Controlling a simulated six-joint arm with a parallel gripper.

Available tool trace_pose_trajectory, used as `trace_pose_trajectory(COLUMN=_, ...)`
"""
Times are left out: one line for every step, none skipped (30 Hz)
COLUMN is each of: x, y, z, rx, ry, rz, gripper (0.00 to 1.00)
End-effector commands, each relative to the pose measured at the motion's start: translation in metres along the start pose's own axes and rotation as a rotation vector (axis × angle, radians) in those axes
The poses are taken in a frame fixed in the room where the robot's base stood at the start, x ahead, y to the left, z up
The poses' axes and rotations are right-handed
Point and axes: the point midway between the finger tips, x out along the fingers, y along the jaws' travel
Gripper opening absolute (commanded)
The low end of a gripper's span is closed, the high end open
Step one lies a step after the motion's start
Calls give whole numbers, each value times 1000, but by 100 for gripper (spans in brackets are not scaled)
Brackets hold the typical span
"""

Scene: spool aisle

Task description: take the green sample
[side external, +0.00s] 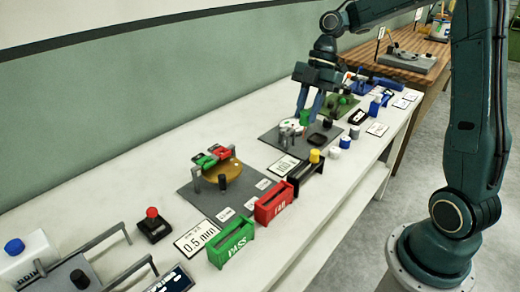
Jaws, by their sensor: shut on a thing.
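My gripper (309,112) points down over a white round dish (290,126) on a grey plate, towards the far part of the white bench. It is shut on the small green sample (304,118), which shows at the fingertips. I cannot tell whether the sample is clear of the dish or touching it. Another green piece (206,160) and a red piece (221,152) lie by an amber round part on the nearer grey plate.
A green PASS box (231,243) and a red FAIL box (273,203) stand along the bench's front edge. A black holder with a yellow top (314,156), white cylinders, a red button (152,221) and cards crowd the bench. Its back strip is clear.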

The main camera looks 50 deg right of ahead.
Motion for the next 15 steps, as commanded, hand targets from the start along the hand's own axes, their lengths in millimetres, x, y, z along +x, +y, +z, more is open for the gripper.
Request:
trace_pose_trajectory(x=-9, y=0, z=-2, rx=-2, ry=-4, rz=4, gripper=4)
trace_pose_trajectory(x=-11, y=0, z=-4, rx=0, ry=-2, rz=2, gripper=4)
trace_pose_trajectory(x=-15, y=0, z=-6, rx=-1, ry=-1, rz=1, gripper=4)
trace_pose_trajectory(x=-17, y=1, z=-7, rx=0, ry=0, rz=2, gripper=4)
trace_pose_trajectory(x=-20, y=1, z=-8, rx=-1, ry=0, rz=2, gripper=4)
trace_pose_trajectory(x=-22, y=0, z=-9, rx=0, ry=0, rz=2, gripper=4)
trace_pose_trajectory(x=-24, y=0, z=-10, rx=-1, ry=0, rz=1, gripper=4)
trace_pose_trajectory(x=-26, y=0, z=-11, rx=0, ry=0, rz=1, gripper=4)
trace_pose_trajectory(x=-28, y=0, z=-11, rx=0, ry=-1, rz=1, gripper=4)
trace_pose_trajectory(x=-29, y=0, z=-12, rx=-1, ry=-1, rz=1, gripper=4)
trace_pose_trajectory(x=-30, y=0, z=-12, rx=-1, ry=0, rz=0, gripper=4)
trace_pose_trajectory(x=-31, y=0, z=-13, rx=0, ry=-1, rz=0, gripper=4)
trace_pose_trajectory(x=-31, y=0, z=-13, rx=0, ry=-1, rz=0, gripper=4)
trace_pose_trajectory(x=-32, y=0, z=-13, rx=0, ry=-1, rz=0, gripper=4)
trace_pose_trajectory(x=-32, y=0, z=-13, rx=0, ry=-1, rz=0, gripper=4)
